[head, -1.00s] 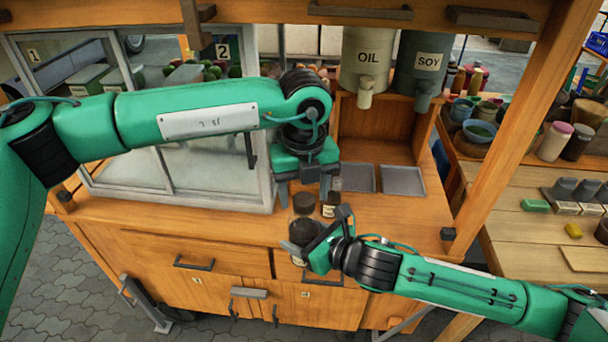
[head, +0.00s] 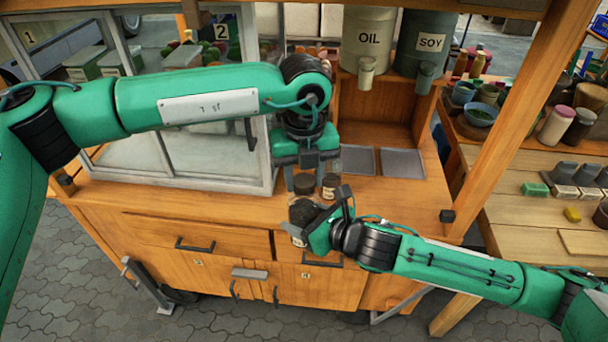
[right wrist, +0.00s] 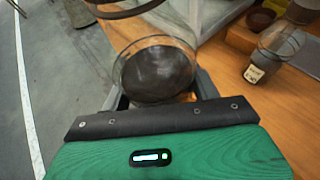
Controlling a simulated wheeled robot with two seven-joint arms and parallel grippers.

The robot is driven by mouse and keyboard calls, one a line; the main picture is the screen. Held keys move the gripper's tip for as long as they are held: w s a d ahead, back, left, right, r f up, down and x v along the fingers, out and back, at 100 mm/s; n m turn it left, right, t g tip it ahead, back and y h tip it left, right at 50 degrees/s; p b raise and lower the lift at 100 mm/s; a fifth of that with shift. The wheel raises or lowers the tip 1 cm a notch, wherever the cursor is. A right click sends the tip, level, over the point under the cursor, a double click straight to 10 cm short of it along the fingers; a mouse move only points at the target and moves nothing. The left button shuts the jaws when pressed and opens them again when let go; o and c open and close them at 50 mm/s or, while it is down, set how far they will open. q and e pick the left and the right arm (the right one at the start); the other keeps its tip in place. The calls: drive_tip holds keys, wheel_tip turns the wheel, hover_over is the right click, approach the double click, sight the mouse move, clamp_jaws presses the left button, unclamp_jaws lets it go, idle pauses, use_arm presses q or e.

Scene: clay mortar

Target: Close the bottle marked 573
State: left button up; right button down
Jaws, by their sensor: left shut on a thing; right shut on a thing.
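My right gripper (head: 312,222) is shut on a glass bottle (head: 301,212) at the counter's front edge. In the right wrist view the bottle (right wrist: 156,72) has a round rim and dark contents; no lid is seated on it. Its small pale label shows in the head view, but the number is unreadable. My left gripper (head: 305,178) is shut on a dark round piece (head: 303,186), seemingly a lid, behind the bottle. A dark curved rim (right wrist: 125,10) at the top of the right wrist view may be this piece, apart from the bottle.
Another labelled bottle (head: 330,185) stands on the counter just right of my left gripper; it also shows in the right wrist view (right wrist: 278,45). Two grey trays (head: 402,163) lie behind it. The glass cabinet (head: 215,160) borders the left. The front counter at left is clear.

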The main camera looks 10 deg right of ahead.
use_arm(q)
drive_tip(key=m, duration=0.7)
drive_tip(key=shift+m, duration=0.3)
drive_tip(key=m, duration=1.2)
drive_tip(key=shift+m, duration=0.3)
drive_tip(key=m, duration=0.7)
drive_tip(key=shift+f, duration=0.1)
drive_tip(key=o, duration=1.2)
wheel_tip(320, 180, up, 12)
drive_tip(key=shift+w, duration=0.1)
